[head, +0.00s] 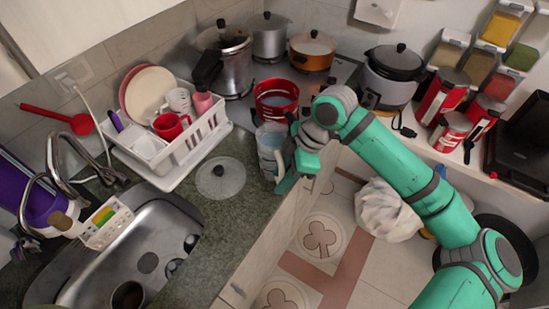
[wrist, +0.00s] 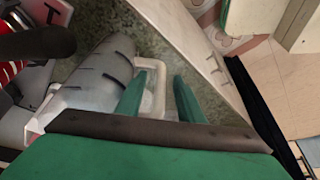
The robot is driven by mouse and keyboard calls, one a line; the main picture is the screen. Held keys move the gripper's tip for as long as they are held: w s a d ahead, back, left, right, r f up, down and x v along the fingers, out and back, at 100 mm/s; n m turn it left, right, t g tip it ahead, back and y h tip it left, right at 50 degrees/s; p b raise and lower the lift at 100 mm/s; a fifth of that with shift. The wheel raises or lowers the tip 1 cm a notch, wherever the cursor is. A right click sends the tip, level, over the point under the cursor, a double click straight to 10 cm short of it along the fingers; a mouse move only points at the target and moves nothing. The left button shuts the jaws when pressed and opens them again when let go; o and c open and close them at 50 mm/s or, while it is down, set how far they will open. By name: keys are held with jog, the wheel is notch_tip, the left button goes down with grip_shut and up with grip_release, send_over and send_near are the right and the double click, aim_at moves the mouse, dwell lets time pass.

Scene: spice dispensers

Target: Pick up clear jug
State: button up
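The clear jug (head: 268,143) stands near the edge of the dark green counter, below the red pot in the head view. In the wrist view the jug (wrist: 100,78) is grey and see-through with dark marks on its side, and its pale handle (wrist: 152,66) faces my gripper. My gripper (head: 286,182) is at the jug's handle side, pointing down. In the wrist view its two green fingers (wrist: 161,77) are apart, with part of the handle showing between them. I cannot tell whether either finger touches the handle. My arm and gripper hide part of the jug in the head view.
A red pot (head: 276,97) is close behind the jug. A glass lid (head: 220,178) lies on the counter to its left, with a white dish rack (head: 178,150) beyond. The counter edge drops to the floor at right, where a white bag (head: 387,210) sits.

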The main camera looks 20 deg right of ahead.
grip_shut()
dwell(1.4)
